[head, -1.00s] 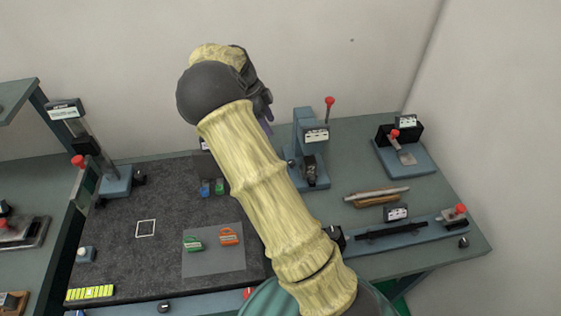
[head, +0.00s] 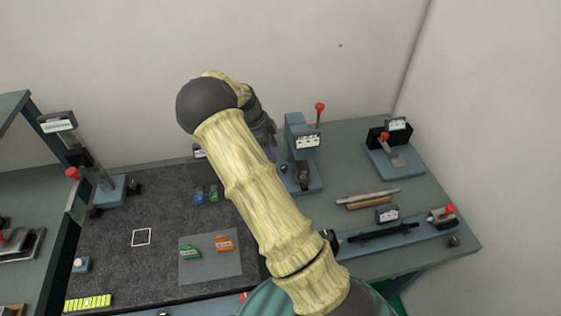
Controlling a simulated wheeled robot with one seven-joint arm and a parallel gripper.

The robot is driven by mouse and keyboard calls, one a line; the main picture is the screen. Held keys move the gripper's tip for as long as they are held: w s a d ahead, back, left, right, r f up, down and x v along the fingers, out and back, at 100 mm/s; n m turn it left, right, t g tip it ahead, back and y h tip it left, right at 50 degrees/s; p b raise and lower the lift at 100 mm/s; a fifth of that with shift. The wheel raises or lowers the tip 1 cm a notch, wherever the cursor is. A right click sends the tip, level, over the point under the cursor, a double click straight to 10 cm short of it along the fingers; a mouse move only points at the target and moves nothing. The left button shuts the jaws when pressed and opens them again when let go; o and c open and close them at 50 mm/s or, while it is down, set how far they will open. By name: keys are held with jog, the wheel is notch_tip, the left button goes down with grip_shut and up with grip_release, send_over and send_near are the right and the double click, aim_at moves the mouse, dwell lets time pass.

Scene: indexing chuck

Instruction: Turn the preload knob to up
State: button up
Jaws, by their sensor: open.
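I cannot tell which part is the preload knob, as the labels are too small to read. A blue upright fixture (head: 293,128) stands behind the middle of the bench, with a white label, a dark clamp part and a small dark round knob (head: 283,168) on its left side. Another dark knob (head: 331,237) shows at the left end of a long blue rail (head: 400,236), right against my arm's outline. My arm rises across the middle and bends away at the elbow. My gripper is hidden behind the arm, and its fingertips do not show.
A red-tipped lever (head: 319,107) rises behind the fixture. A blue clamp base (head: 398,158) stands at the back right. Two rods (head: 367,198) lie mid-right. A dark mat (head: 120,260) holds green and orange pieces. A column stand (head: 85,155) is at the left.

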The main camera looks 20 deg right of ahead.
aim_at(284, 166)
jog(key=p+x, duration=0.1)
jog(key=x, duration=0.3)
jog(key=p+x, duration=0.1)
jog(key=x, duration=0.2)
jog(key=shift+a+f, duration=0.1)
jog(key=shift+f, duration=0.35)
jog(key=shift+s+d+f, duration=0.1)
jog(key=shift+d+f, duration=0.2)
jog(key=shift+d, duration=0.2)
jog(key=shift+a, duration=0.2)
jog(key=c, duration=1)
